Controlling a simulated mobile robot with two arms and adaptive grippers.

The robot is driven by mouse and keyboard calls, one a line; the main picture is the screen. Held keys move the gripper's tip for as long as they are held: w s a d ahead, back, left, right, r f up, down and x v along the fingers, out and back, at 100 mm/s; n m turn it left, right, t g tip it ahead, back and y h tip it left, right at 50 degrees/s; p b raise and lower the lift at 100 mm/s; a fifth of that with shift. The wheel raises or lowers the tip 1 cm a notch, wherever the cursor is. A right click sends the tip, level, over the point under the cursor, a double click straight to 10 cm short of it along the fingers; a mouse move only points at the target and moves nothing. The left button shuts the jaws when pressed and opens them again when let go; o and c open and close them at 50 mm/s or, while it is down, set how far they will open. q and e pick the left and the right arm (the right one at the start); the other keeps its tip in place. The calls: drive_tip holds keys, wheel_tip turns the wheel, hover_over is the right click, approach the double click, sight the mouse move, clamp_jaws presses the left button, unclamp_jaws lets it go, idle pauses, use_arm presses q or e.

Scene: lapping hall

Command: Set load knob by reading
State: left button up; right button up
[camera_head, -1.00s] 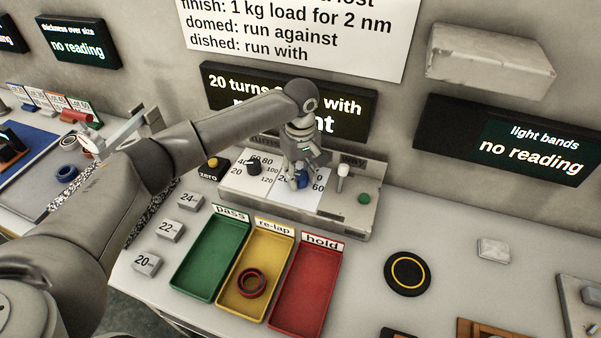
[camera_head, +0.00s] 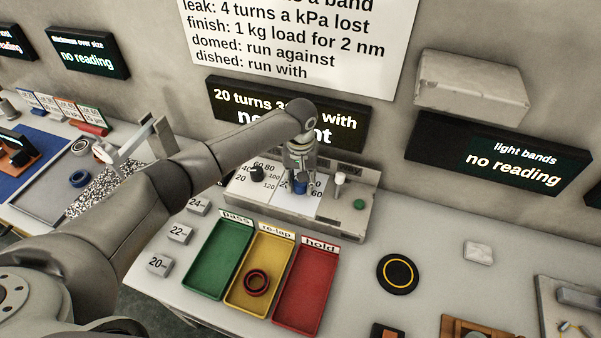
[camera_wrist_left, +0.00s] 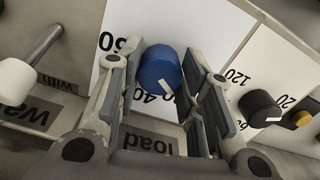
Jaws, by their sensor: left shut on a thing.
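The blue load knob (camera_head: 300,187) stands on a white scale card on the grey control panel (camera_head: 330,222). The fingers partly cover the scale numbers. The wall display (camera_head: 285,118) above the panel is partly hidden by my arm. My right gripper is not in view.
A black knob (camera_head: 257,173) is left of the blue one; a white-topped lever (camera_head: 339,182) and green button (camera_head: 360,204) are right. Green (camera_head: 190,278), yellow (camera_head: 233,302) and red (camera_head: 305,290) trays lie in front. The light bands display (camera_head: 497,152) says "no reading".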

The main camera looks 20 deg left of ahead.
use_arm(q)
drive_tip(key=m+p, duration=0.1)
drive_tip(key=m, duration=0.1)
drive_tip(key=shift+r+m+p, duration=0.1)
drive_tip(key=shift+m+p, duration=0.25)
drive_tip(key=shift+m, duration=0.05)
drive_tip(key=m+p, duration=0.1)
drive_tip(key=m, duration=0.1)
drive_tip(key=shift+m, duration=0.4)
drive_tip(key=m+p, duration=0.1)
drive_tip(key=m, duration=0.2)
drive_tip(key=shift+m, duration=1.2)
drive_tip(key=o, duration=1)
wheel_tip(320, 180, up, 12)
drive_tip(key=shift+f, duration=0.1)
